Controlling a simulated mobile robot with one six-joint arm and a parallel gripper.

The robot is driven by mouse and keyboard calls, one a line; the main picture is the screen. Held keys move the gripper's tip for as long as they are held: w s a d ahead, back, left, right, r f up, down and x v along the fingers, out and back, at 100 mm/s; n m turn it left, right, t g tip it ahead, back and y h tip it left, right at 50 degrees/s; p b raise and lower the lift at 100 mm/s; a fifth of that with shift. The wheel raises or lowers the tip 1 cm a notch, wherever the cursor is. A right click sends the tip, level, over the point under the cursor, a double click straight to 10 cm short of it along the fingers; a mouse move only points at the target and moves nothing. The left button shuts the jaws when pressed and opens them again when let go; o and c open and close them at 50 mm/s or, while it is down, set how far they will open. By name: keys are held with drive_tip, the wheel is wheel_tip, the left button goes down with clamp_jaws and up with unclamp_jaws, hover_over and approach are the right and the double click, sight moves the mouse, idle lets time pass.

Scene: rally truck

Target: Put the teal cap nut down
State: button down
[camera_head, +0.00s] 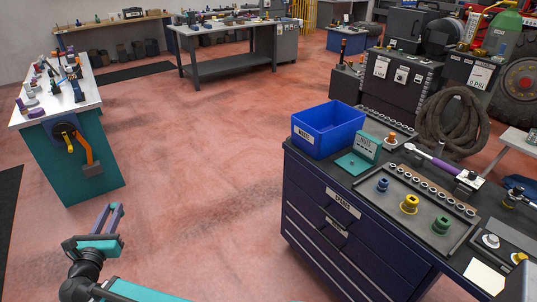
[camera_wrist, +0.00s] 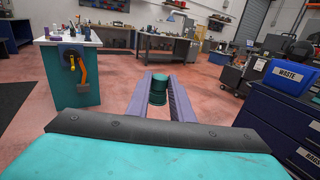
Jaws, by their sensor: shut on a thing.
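My gripper (camera_head: 115,212) hangs over the open red floor at the lower left of the head view. In the wrist view, my gripper's (camera_wrist: 159,78) purple fingers are shut on the teal cap nut (camera_wrist: 158,91), a dark teal round piece held between them. The nut cannot be made out in the head view. A teal square plate (camera_head: 345,164) lies on the dark blue cabinet, beside a small teal labelled box (camera_head: 367,147). A grey tray (camera_head: 400,215) there holds blue (camera_head: 383,185), yellow (camera_head: 409,204) and green (camera_head: 441,226) cap nuts and a row of sockets.
A blue bin (camera_head: 328,130) labelled WASTE stands on the cabinet's (camera_head: 340,235) left end. A torque wrench (camera_head: 440,163) lies behind the tray. A teal-sided bench (camera_head: 70,155) with tools stands at left, a grey bench (camera_head: 228,60) behind. The floor between is clear.

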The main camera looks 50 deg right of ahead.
drive_tip(key=d+m+g+h+p, duration=0.2)
drive_tip(key=d, duration=1.9)
drive_tip(key=s+d+m+g+h+p, duration=0.1)
drive_tip(key=s+d, duration=0.2)
drive_tip(key=d, duration=0.4)
drive_tip(key=s+d+f+m+g+p, duration=0.1)
drive_tip(key=s+d+g, duration=0.15)
drive_tip(key=d, duration=0.45)
drive_tip(key=s+d+g+h+p, duration=0.1)
drive_tip(key=s+d, duration=0.3)
drive_tip(key=d, duration=0.3)
drive_tip(key=s+d+m+g+h+p, duration=0.15)
drive_tip(key=s+d+m+g, duration=0.3)
drive_tip(key=s+d, duration=1.15)
drive_tip(key=s+d+m+g+p, duration=0.1)
drive_tip(key=s+d, duration=0.4)
drive_tip(key=s, duration=0.6)
drive_tip(key=s+d+m+g+p, duration=0.1)
drive_tip(key=s+d+g, duration=0.3)
drive_tip(key=s, duration=0.8)
drive_tip(key=shift+s+d+f+m+g+y, duration=0.15)
drive_tip(key=shift+d+f+m+g+y, duration=0.25)
drive_tip(key=shift+m+g, duration=0.45)
drive_tip(key=shift+d+f, duration=0.1)
drive_tip(key=shift+f, duration=0.05)
